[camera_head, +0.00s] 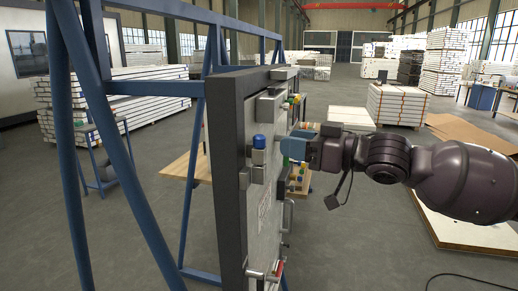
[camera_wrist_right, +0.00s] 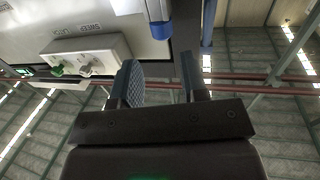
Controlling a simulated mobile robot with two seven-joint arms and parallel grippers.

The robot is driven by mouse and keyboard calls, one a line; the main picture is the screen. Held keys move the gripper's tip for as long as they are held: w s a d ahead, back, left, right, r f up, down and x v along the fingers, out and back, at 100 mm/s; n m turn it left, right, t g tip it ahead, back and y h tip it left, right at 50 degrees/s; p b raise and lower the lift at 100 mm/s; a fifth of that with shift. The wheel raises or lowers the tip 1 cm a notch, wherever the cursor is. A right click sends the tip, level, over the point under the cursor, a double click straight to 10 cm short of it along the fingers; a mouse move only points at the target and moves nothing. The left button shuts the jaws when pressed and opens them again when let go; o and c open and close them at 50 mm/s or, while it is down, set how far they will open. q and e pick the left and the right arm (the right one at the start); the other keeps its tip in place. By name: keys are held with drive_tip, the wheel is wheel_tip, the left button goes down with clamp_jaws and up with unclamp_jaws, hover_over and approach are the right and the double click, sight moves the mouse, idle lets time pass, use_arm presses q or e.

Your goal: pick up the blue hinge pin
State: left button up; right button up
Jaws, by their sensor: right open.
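The blue hinge pin (camera_head: 259,143) stands upright at the near left edge of the grey panel, with a rounded blue cap above a pale holder. A blue cylindrical part, which looks like the same pin (camera_wrist_right: 160,29), shows at the top of the right wrist view. My right gripper (camera_head: 293,147) is at the panel's face, to the right of the pin and apart from it. In the right wrist view the two fingers of this gripper (camera_wrist_right: 160,72) are spread with nothing between them, and the blue part lies beyond their tips. My left gripper is not in view.
The panel (camera_head: 225,170) hangs in a blue frame (camera_head: 130,190). Handles (camera_head: 287,215) stick out lower on the panel.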

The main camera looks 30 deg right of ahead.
sight(259, 136)
drive_tip(key=x, duration=0.2)
drive_tip(key=shift+w+a, duration=0.15)
drive_tip(key=shift+w, duration=0.15)
drive_tip(key=shift+b, duration=0.3)
drive_tip(key=shift+x, duration=2.6)
drive_tip(key=shift+s+a, duration=0.1)
drive_tip(key=shift+a, duration=0.05)
